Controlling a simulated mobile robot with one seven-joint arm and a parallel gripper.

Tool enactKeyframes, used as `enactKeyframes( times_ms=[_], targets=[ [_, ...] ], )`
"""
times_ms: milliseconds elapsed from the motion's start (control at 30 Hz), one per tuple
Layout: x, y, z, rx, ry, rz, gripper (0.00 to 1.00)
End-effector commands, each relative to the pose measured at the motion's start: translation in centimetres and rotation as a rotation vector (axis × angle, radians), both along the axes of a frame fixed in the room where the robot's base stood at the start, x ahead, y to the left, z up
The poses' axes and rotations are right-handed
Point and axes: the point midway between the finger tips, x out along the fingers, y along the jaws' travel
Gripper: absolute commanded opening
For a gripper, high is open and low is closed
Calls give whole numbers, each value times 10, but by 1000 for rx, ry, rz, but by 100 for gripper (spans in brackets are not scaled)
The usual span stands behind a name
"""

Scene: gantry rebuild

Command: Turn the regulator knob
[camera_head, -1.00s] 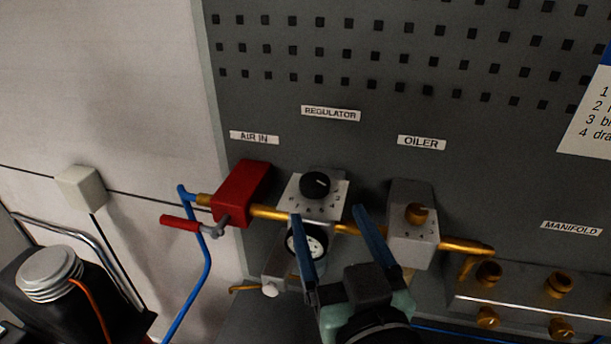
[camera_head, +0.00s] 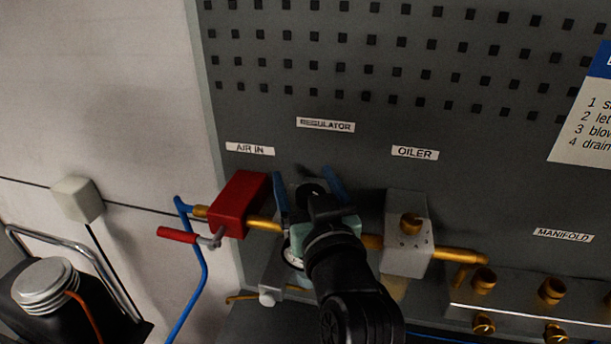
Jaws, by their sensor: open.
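The black regulator knob (camera_head: 309,188) sits on top of the regulator body, below the REGULATOR label (camera_head: 326,125). Only part of the knob shows; my wrist and gripper cover most of the regulator and its dial markings. My gripper (camera_head: 306,176) is open, with one blue finger to the left of the knob and the other to its right. I cannot tell whether either finger touches the knob. The pressure gauge below is mostly hidden.
A red valve block (camera_head: 240,203) with a red-handled lever (camera_head: 177,235) stands close on the left. The oiler (camera_head: 407,240) with a brass knob stands close on the right. Brass pipe joins them. The manifold (camera_head: 520,303) is at lower right. The panel above is clear.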

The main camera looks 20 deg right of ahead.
Motion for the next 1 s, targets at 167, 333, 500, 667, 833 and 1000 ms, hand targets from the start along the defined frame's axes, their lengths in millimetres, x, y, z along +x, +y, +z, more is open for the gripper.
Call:
enactKeyframes(
  times_ms=[167, 333, 500, 667, 833, 1000],
  targets=[
    [0, 0, 0, 0, -1, 0, 82],
    [0, 0, 0, 0, -1, 0, 62],
    [0, 0, 0, 0, -1, 0, 31],
    [0, 0, 0, 1, -1, 0, 2],
    [0, 0, 0, 1, -1, 4, 0],
    [0, 0, -1, 2, -3, 42, 0]
  ],
)
